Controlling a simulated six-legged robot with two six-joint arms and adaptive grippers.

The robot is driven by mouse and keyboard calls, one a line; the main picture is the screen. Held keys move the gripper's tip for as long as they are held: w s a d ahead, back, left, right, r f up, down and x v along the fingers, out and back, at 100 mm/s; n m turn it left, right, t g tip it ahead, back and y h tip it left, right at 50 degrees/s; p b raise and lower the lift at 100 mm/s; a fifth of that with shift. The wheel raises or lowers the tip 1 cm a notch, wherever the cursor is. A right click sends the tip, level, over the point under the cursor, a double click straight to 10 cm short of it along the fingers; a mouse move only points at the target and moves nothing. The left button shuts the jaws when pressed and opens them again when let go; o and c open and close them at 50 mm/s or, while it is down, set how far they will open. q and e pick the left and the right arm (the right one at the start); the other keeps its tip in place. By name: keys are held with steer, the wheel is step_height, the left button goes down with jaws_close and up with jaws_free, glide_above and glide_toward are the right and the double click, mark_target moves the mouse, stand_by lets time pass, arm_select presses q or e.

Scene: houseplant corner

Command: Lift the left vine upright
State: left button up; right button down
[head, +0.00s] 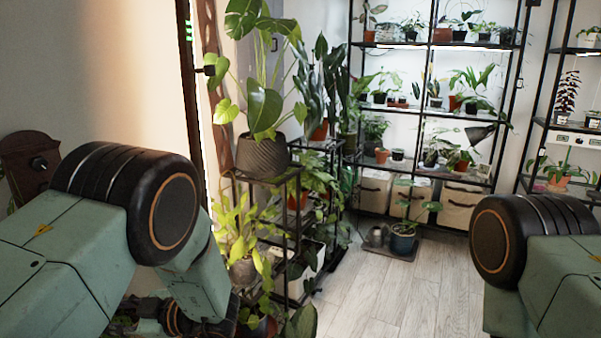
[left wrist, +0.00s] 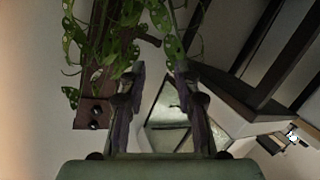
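In the left wrist view, a leafy vine (left wrist: 72,32) with pale-spotted green leaves hangs across the top, and more of its leaves are near my fingertips. My left gripper (left wrist: 160,68) is open, its two dark fingers apart. Leaves lie just beyond and beside the fingertips; I cannot tell whether any touch. Nothing is clearly held between the fingers. In the head view my left arm reaches down at the lower left, and its gripper is mostly hidden or cut off. I cannot pick out this vine there for certain. My right gripper is out of view.
A black plant stand (head: 297,240) with potted plants, including a grey ribbed pot (head: 262,157), stands close right of my left arm. A brown wooden piece (left wrist: 98,112) is beside the vine. Shelves (head: 430,103) with plants line the back. Pale floor (head: 390,300) is clear ahead.

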arm_select(q)
steer(key=s+d+f+m+t+h+p, duration=0.1)
steer(key=s+f+m+t+h, duration=0.1)
steer(key=s+f+m+h, duration=0.35)
steer(key=s+d+f+m+t+h+p, duration=0.1)
steer(key=s+f+m+t+h, duration=0.15)
steer(key=f+m, duration=0.55)
steer(key=s+d+f+m+g+h, duration=0.1)
steer(key=s+d+m+g+h, duration=0.1)
steer(key=s, duration=0.6)
steer(key=s+d+f+m+g+h, duration=0.1)
steer(key=s+d+m+g+h, duration=0.1)
steer(key=s+d, duration=0.3)
steer(key=s+d+f+m+g+h+p, duration=0.1)
steer(key=s+d+f+m+g+h, duration=0.1)
steer(key=s, duration=0.9)
steer(key=shift+s+d+m+h, duration=0.4)
steer(key=shift+d+m+h, duration=0.25)
steer(key=shift+h, duration=0.15)
steer(key=shift+g, duration=0.25)
